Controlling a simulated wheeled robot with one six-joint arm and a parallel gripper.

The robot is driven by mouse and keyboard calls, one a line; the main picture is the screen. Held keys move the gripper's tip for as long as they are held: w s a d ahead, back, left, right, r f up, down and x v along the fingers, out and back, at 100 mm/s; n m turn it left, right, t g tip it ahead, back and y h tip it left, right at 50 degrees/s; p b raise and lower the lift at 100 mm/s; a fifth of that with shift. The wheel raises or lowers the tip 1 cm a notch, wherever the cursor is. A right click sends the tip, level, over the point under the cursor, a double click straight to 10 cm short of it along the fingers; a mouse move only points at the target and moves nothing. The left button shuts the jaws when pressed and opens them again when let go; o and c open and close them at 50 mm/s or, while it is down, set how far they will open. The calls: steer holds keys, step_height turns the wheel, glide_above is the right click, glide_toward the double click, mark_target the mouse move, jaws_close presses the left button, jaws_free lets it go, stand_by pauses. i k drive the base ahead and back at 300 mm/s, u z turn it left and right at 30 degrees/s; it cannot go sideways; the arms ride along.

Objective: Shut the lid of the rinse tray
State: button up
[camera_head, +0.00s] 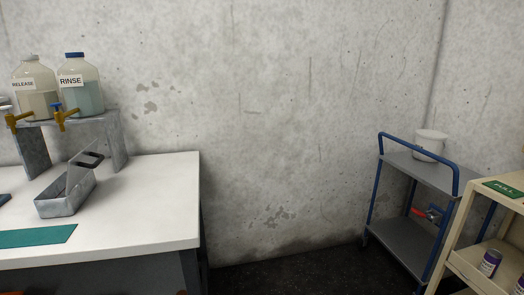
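The rinse tray (62,207) is a grey metal box on the white bench at the left. I take it to be the rinse tray because it stands below the bottle labelled RINSE. Its lid (80,170) stands raised and tilted, with a dark handle (91,159) on it. The RINSE bottle (87,90) has a blue cap and stands on a metal stand above the tray. My gripper is not in view.
The RELEASE bottle (36,93) stands left of the RINSE bottle on the metal stand (116,140). Brass taps hang in front. A green mat (36,237) lies before the tray. A blue-railed trolley (378,242) and cream cart (478,262) stand right. The bench's right part is clear.

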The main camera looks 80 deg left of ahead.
mark_target(91, 165)
steer(key=i, duration=1.4)
steer(key=u, duration=3.95)
steer(key=i, duration=0.35)
steer(key=z, duration=0.9)
steer(key=i, duration=1.35)
steer(key=u, duration=0.9)
steer(key=i, duration=0.35)
steer(key=u, duration=0.3)
